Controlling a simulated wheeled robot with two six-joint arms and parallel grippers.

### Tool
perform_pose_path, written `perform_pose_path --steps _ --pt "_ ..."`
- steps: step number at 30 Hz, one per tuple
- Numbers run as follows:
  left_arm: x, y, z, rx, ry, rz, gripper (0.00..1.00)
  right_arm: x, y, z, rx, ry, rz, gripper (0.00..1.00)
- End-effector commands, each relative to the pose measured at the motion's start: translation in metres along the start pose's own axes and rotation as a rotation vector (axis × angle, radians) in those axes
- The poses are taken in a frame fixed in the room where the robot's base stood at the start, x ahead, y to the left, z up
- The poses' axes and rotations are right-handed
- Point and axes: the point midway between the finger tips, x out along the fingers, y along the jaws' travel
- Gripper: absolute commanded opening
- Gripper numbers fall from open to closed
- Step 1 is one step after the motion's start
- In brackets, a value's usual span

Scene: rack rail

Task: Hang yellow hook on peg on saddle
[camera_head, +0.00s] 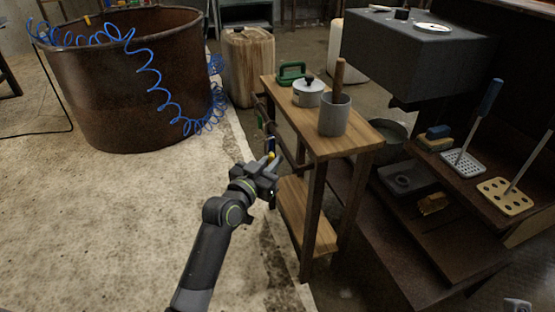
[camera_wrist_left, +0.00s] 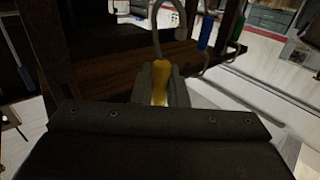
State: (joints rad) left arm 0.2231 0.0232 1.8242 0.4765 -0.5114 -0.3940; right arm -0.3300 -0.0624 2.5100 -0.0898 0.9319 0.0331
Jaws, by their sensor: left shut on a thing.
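The yellow hook (camera_head: 271,156) is held in my left gripper (camera_head: 268,170) beside the near end of the wooden cart. In the left wrist view the fingers (camera_wrist_left: 161,88) are shut on its yellow handle (camera_wrist_left: 160,78), and its grey metal crook (camera_wrist_left: 168,14) curves upward. A blue-handled hook (camera_wrist_left: 206,32) and a green-handled hook (camera_wrist_left: 238,28) hang to the right of it there. In the head view the rail (camera_head: 258,104) runs along the cart's left side. The saddle and its peg are too small to make out.
The wooden cart (camera_head: 352,137) carries a grey cup (camera_head: 335,118) with a wooden handle, a lidded pot (camera_head: 308,96) and a green object (camera_head: 292,70). A rusty tub (camera_head: 115,95) with a blue coiled hose stands at the left.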

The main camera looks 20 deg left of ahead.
Motion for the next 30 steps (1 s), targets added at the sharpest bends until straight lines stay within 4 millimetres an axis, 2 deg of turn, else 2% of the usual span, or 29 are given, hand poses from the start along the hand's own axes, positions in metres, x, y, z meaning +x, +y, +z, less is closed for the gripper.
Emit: perform_pose_path --steps 18,30 --pt "-0.034 -0.028 0.000 0.000 -0.001 -0.001 0.00 0.005 0.000 0.000 0.000 0.000 0.000 0.55" --pt "-0.037 -0.031 0.000 -0.001 0.000 0.000 0.00 0.006 0.000 0.000 0.000 0.000 0.001 0.55"
